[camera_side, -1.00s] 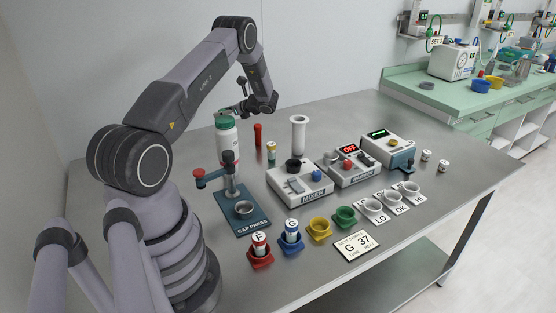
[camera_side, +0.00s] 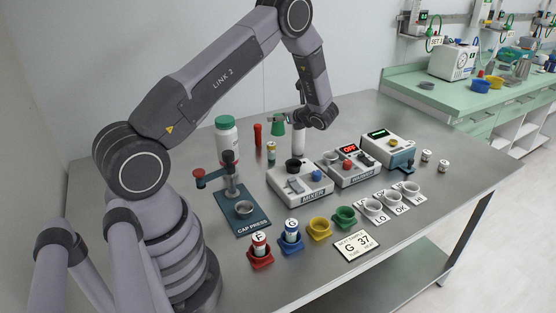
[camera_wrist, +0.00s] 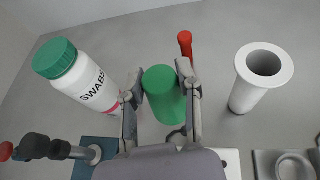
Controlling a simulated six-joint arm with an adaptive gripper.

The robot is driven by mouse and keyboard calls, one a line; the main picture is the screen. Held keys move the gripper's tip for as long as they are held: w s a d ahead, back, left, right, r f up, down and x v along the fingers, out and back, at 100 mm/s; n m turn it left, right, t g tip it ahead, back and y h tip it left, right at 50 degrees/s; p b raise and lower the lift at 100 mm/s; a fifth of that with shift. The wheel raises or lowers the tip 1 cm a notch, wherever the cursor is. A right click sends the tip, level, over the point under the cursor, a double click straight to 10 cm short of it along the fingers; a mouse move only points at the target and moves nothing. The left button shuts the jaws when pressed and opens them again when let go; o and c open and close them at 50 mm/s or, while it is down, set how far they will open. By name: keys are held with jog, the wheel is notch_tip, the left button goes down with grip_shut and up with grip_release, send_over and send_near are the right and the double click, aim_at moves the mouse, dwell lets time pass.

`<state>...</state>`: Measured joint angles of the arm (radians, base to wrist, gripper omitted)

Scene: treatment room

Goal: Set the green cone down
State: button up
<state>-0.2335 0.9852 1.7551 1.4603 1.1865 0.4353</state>
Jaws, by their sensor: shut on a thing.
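My gripper (camera_side: 279,118) is shut on the green cone (camera_side: 278,129). In the side view the cone hangs behind the mixer, between the red stick and the white flared tube (camera_side: 298,138). In the wrist view the cone (camera_wrist: 162,92) sits between my two fingers (camera_wrist: 161,98), with its round green face towards the camera. The white tube (camera_wrist: 262,75) stands upright and open-topped to the right of the cone, apart from it. Whether the cone touches the table cannot be told.
A swabs bottle with a green cap (camera_side: 226,137) stands left of the cone. The red stick (camera_side: 257,134) and a small vial (camera_side: 271,152) stand close by. The mixer (camera_side: 298,178) and warmer (camera_side: 352,168) are in front. Bare table (camera_side: 345,115) lies behind the warmer.

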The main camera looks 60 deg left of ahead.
jog(key=d+m+t, duration=0.5)
jog(key=d, duration=1.5)
jog(key=shift+w+d+t, duration=0.15)
jog(key=shift+w+t, duration=0.15)
jog(key=shift+t, duration=0.1)
jog(key=s+d+m+t, duration=0.1)
jog(key=d, duration=0.1)
jog(key=s+d, duration=0.1)
jog(key=d, duration=0.2)
jog(key=s+d+m+t+h, duration=0.1)
jog(key=d, duration=0.2)
jog(key=shift+s+d+r+m+t, duration=0.1)
jog(key=shift+d+m+t, duration=0.05)
jog(key=shift+m+t, duration=0.15)
jog(key=s+d+r+m+t+h, duration=0.1)
jog(key=s+d+m+t+h, duration=0.2)
jog(key=s+d, duration=0.4)
jog(key=f, duration=1)
jog(key=d+f, duration=0.1)
jog(key=f, duration=0.3)
jog(key=shift+w+d+f, duration=0.1)
jog(key=shift+w+f, duration=0.2)
jog(key=shift+f, duration=0.1)
jog(key=shift+f, duration=0.1)
jog(key=o, duration=0.7)
jog(key=shift+o, duration=0.2)
